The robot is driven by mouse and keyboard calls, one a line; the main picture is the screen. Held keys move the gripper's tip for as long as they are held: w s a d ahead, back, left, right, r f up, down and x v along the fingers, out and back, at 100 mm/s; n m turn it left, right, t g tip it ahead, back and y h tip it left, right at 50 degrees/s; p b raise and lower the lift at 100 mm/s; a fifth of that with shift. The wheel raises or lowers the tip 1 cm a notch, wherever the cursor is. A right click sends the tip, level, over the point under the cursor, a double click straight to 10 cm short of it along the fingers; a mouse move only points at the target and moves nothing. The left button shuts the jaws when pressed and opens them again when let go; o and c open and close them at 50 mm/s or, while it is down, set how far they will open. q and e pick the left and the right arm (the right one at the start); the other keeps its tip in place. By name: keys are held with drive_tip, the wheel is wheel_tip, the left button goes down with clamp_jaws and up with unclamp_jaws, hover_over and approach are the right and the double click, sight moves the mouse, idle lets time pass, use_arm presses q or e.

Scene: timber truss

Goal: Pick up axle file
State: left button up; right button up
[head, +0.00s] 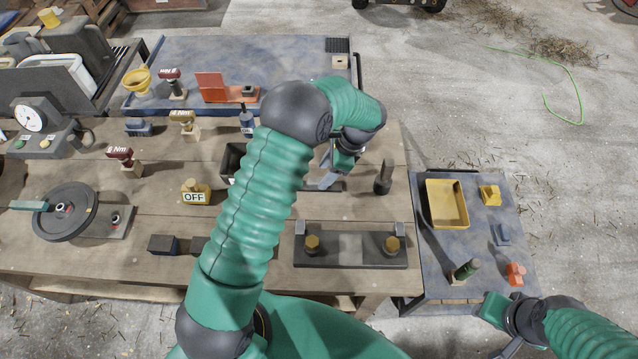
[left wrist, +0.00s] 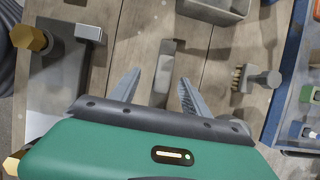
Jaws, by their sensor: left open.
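A flat grey bar, which looks like the axle file (head: 322,187), lies on the timber bench below my left gripper (head: 333,168). The arm hides part of it in the head view. The fingers are open and empty. I cannot tell their exact height above the bar. My right gripper (head: 508,340) is low at the right, beside the small side table; its fingers are unclear.
A dark plate with two brass bolts (head: 350,250) lies nearer me on the bench. A dark upright tool (head: 383,178) stands right of the bar. A small brush-like piece (left wrist: 258,78) and a grey bin (left wrist: 215,6) are close by. The side table holds a yellow tray (head: 447,204).

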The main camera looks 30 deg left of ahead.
sight(320, 180)
use_arm(q)
drive_tip(key=x, duration=0.4)
drive_tip(key=w+x, duration=0.1)
drive_tip(key=x, duration=0.1)
drive_tip(key=shift+a+f+p, duration=0.25)
drive_tip(key=shift+f+p, duration=0.05)
drive_tip(key=shift+f, duration=0.15)
drive_tip(key=shift+d+r, duration=0.15)
drive_tip(key=shift+d, duration=0.1)
drive_tip(key=c, duration=0.7)
clamp_jaws()
